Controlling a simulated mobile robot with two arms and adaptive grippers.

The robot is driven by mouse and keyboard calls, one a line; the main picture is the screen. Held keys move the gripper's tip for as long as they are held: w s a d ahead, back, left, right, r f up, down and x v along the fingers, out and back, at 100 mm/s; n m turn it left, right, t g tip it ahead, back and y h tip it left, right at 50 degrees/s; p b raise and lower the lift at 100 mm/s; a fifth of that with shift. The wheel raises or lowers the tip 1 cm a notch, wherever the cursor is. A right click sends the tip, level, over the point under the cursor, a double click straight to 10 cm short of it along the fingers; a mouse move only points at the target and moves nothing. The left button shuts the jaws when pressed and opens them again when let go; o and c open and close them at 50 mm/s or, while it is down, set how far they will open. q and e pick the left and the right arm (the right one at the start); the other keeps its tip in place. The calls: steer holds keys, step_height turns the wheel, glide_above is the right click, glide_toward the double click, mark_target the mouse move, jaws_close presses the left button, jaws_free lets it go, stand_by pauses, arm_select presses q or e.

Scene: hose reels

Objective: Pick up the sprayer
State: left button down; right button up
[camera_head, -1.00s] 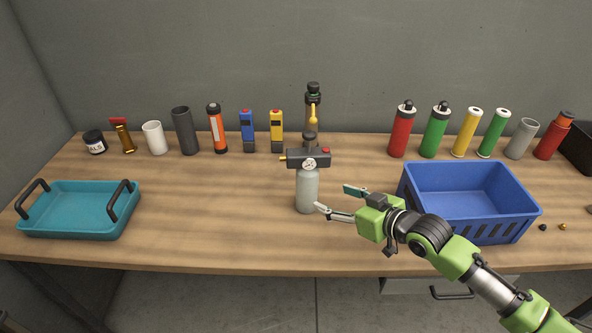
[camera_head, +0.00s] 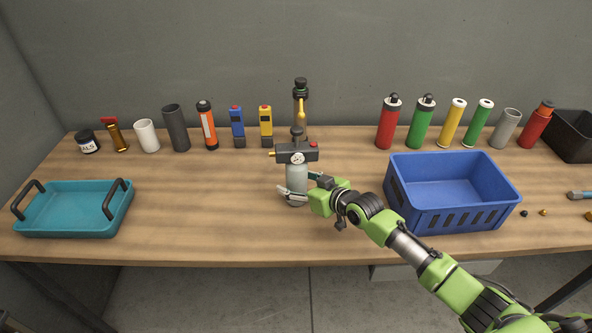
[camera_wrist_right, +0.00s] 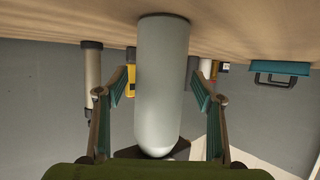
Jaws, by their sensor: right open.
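The sprayer (camera_head: 297,176) stands upright near the middle of the table, a grey-white bottle with a dark head, a round gauge and a red knob. My right gripper (camera_head: 301,186) is open at the bottle's lower body, coming from the right. In the right wrist view the sprayer's bottle (camera_wrist_right: 162,80) stands between the two spread fingers (camera_wrist_right: 160,95), with a gap visible on each side. The sprayer's head is mostly hidden behind the bottle in that view. My left gripper is not in view.
A blue crate (camera_head: 452,213) stands right of the sprayer, close to my right arm. A teal tray (camera_head: 75,228) lies at the left. A dark bottle with a yellow part (camera_head: 301,104) stands behind the sprayer. Several cylinders and tools line the back. The table between tray and sprayer is clear.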

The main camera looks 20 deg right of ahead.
steer(key=shift+w+a+f, duration=0.1)
steer(key=shift+w, duration=0.15)
steer(key=c, duration=1.5)
steer(key=shift+c, duration=0.2)
